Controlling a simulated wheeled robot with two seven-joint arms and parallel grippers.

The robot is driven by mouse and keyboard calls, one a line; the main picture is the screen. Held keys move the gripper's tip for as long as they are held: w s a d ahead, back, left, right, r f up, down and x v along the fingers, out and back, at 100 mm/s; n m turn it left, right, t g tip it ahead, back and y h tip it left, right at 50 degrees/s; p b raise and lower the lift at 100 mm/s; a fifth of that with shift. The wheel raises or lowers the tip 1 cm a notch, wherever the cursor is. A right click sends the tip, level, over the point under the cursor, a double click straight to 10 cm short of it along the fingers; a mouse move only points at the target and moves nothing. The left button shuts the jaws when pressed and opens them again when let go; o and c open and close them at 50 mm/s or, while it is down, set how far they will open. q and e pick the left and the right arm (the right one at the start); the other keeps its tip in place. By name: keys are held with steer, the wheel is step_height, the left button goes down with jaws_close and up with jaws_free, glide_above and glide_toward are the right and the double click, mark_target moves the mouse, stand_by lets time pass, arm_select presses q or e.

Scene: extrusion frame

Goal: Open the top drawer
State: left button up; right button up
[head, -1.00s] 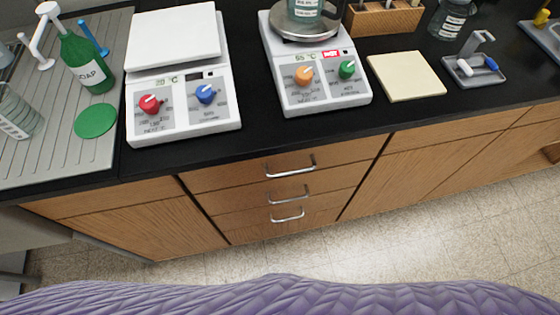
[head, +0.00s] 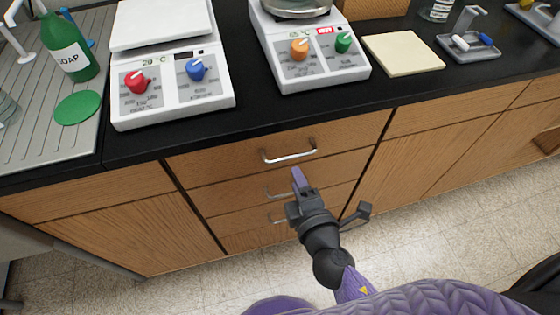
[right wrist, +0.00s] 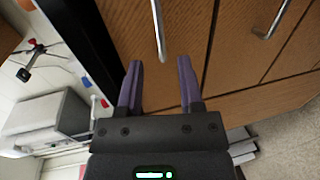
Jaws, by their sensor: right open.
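The top drawer (head: 230,161) is a wooden front under the black counter, and it is shut. Its silver bar handle (head: 289,157) shows in the middle of the front. My right gripper (head: 299,178) is just below and in front of this handle, apart from it. In the right wrist view my right gripper (right wrist: 160,85) is open and empty, with its two purple fingers spread. A silver handle (right wrist: 159,30) lies ahead between the fingertips there. My left gripper is not in view.
Two lower drawers with handles sit below, partly hidden by my right arm. On the counter (head: 140,146) stand two hot plates, one left (head: 170,95) and one right (head: 310,70), a green soap bottle (head: 67,50) and a cream pad (head: 402,54). The floor in front is clear.

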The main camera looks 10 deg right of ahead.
mark_target(288, 158)
steer(key=x, duration=0.7)
steer(key=shift+d, duration=0.1)
steer(key=shift+w, duration=0.35)
jaws_close()
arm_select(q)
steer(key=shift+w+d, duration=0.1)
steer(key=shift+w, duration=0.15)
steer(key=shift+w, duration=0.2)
arm_select(e)
steer(key=shift+f, duration=0.1)
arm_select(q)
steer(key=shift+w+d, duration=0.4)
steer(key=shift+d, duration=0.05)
